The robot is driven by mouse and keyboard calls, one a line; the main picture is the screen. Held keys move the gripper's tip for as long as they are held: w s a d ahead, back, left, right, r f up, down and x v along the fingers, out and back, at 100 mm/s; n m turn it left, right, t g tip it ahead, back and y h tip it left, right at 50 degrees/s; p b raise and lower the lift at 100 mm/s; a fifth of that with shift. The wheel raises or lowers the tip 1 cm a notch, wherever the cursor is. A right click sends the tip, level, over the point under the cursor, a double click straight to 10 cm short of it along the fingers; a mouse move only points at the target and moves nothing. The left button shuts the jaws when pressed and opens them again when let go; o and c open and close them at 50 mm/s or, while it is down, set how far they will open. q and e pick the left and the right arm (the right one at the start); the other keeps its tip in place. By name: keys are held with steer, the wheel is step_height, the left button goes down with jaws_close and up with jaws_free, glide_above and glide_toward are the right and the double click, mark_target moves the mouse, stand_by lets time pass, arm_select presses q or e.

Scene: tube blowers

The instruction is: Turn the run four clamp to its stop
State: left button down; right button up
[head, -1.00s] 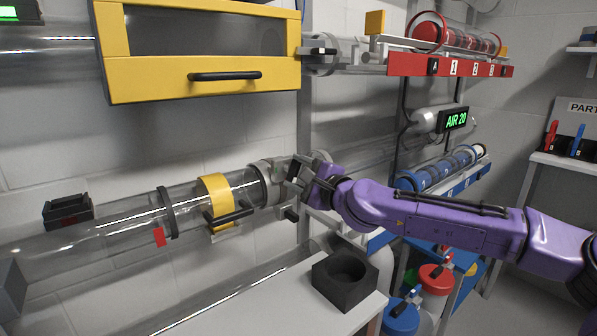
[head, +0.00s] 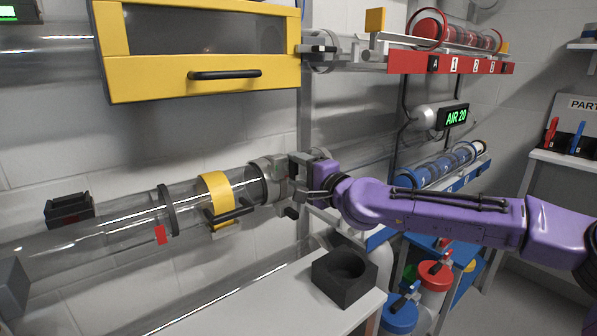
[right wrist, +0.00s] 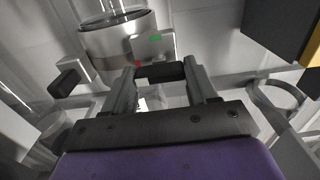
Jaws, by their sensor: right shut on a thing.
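The clamp (head: 270,180) is a grey metal collar around the end of the lower clear tube (head: 110,222). It also shows in the right wrist view (right wrist: 117,40), with a green mark and a red mark on its grey block. My right gripper (head: 296,182) is at the clamp's right side. In the right wrist view its two fingers (right wrist: 160,82) are shut on a black handle (right wrist: 160,72) beside the grey block. Another black knob (right wrist: 66,78) sticks out left of the collar. My left gripper is not in view.
A yellow framed door (head: 195,45) hangs above. The lower tube carries a yellow band (head: 217,192) with a black handle. A black block with a round socket (head: 343,277) sits on the white bench (head: 265,305). A display reads AIR 20 (head: 455,118). Red and blue racks stand right.

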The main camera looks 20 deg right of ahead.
steer(key=shift+f, duration=0.1)
steer(key=o, duration=1.1)
steer(key=shift+c, duration=0.2)
steer(key=p+v, duration=0.2)
steer(key=v, duration=0.8)
steer(key=shift+s, duration=0.3)
